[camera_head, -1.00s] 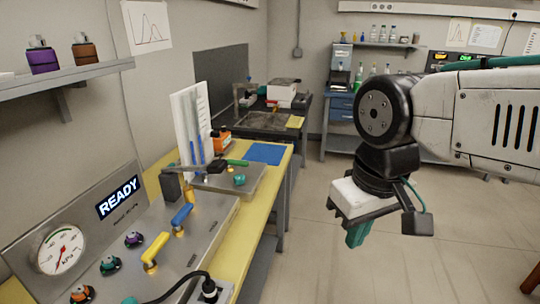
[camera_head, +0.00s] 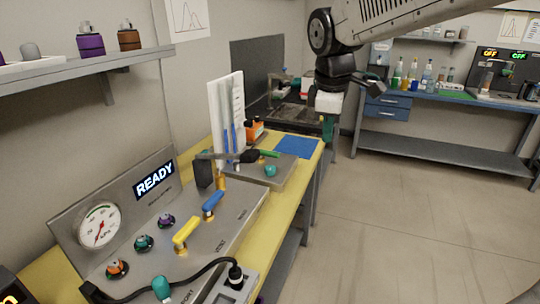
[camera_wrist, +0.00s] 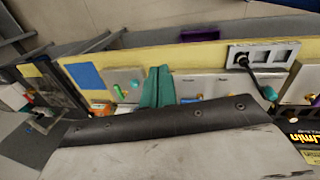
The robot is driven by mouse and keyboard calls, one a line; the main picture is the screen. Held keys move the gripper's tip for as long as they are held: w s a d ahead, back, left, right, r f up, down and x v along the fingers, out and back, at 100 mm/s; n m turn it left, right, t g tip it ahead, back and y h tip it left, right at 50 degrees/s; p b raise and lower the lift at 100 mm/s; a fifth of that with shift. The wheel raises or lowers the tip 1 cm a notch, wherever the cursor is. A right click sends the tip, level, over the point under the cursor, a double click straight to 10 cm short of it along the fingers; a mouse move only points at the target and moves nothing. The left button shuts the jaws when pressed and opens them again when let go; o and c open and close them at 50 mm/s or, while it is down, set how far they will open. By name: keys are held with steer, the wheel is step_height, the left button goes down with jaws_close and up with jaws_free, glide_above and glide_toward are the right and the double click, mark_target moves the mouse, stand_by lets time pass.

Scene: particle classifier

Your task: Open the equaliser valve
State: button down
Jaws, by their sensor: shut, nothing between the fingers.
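A steel panel (camera_head: 225,240) on the yellow bench carries a yellow lever (camera_head: 186,234) and a blue lever (camera_head: 213,204). Behind it, a smaller steel block (camera_head: 286,180) beside a white upright board with blue tubes (camera_head: 226,112) carries a green handle (camera_head: 268,154) and a teal knob (camera_head: 270,171). The small labels are unreadable, so I cannot tell which one is the equaliser valve. My gripper (camera_head: 328,128) is shut and empty, its teal fingers pointing down above the far right side of the bench, apart from every lever. The fingers also show in the wrist view (camera_wrist: 158,88).
A gauge (camera_head: 99,226), a READY display (camera_head: 155,182) and several coloured knobs sit on the panel's left. A black cable (camera_head: 205,265) crosses its front. A blue mat (camera_head: 298,147) lies on the bench (camera_head: 302,170). The floor to the right is clear.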

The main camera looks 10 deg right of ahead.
steer(key=w+a+f+n, duration=0.15)
steer(key=w+n, duration=0.35)
steer(key=w, duration=0.6)
steer(key=n+t+h, duration=0.1)
steer(key=n+t, duration=0.1)
steer(key=n, duration=1)
glide_toward(270, 154)
steer(key=s+r, duration=0.2)
steer(key=shift+a+f, duration=0.2)
steer(key=shift+a, duration=0.25)
steer(key=x, duration=1)
steer(key=shift+s+d, duration=0.15)
steer(key=shift+s, duration=0.1)
steer(key=shift+n, duration=0.4)
